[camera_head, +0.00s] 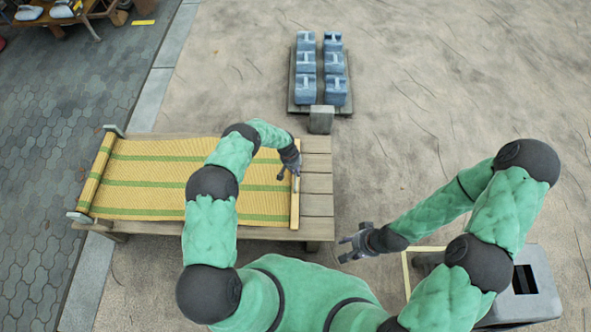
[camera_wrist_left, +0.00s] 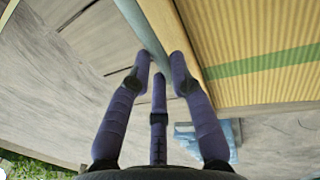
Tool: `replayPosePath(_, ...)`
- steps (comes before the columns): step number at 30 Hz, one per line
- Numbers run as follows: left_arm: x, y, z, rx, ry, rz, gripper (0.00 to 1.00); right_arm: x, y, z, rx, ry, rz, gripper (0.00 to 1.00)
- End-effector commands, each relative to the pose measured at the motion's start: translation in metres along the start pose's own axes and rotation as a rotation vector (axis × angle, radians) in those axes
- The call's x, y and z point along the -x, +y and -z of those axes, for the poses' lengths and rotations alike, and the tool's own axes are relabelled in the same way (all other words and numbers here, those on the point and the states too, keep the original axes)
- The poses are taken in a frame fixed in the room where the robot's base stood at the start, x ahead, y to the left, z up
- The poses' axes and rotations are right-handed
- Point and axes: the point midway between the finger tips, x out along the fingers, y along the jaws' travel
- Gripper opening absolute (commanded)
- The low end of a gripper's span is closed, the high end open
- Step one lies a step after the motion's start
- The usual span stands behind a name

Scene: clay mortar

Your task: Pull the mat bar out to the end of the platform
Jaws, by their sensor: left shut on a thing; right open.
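The yellow woven mat (camera_head: 150,182) with green stripes lies across the wooden platform (camera_head: 318,188), from a roll between grey end brackets at the left. The pale mat bar (camera_head: 294,212) runs along the mat's right edge, short of the platform's right end, where bare planks show. My left gripper (camera_head: 288,175) is shut at the bar's middle. In the left wrist view its fingers (camera_wrist_left: 160,62) close around a grey-green rod beside the wooden strip and mat (camera_wrist_left: 245,45); the exact contact is partly hidden. My right gripper (camera_head: 350,242) is open and empty, off the platform's lower right corner.
Blue-grey blocks (camera_head: 334,62) stand in two rows on a pallet (camera_head: 320,108) beyond the platform. A grey block (camera_head: 321,120) sits in front of it. A grey box (camera_head: 535,280) and a pale frame are at lower right. The ground right of the platform is largely clear.

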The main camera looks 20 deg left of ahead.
Motion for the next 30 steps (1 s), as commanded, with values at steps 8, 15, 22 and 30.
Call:
replayPosePath(8, 0.000, 0.004, 0.000, -0.002, 0.004, -0.004, 0.46, 0.000, 0.000, 0.000, 0.000, 0.000, 0.000, 0.46)
replayPosePath(15, 0.002, 0.003, 0.001, -0.002, 0.003, -0.003, 0.46, 0.000, 0.000, 0.000, 0.000, 0.000, 0.000, 0.46)
replayPosePath(22, 0.022, 0.003, 0.002, -0.002, 0.004, -0.002, 0.46, 0.000, 0.000, 0.000, 0.000, 0.000, 0.000, 0.46)
replayPosePath(30, 0.065, 0.004, 0.001, -0.003, 0.005, -0.003, 0.46, 0.000, 0.000, 0.000, 0.000, 0.000, 0.000, 0.46)
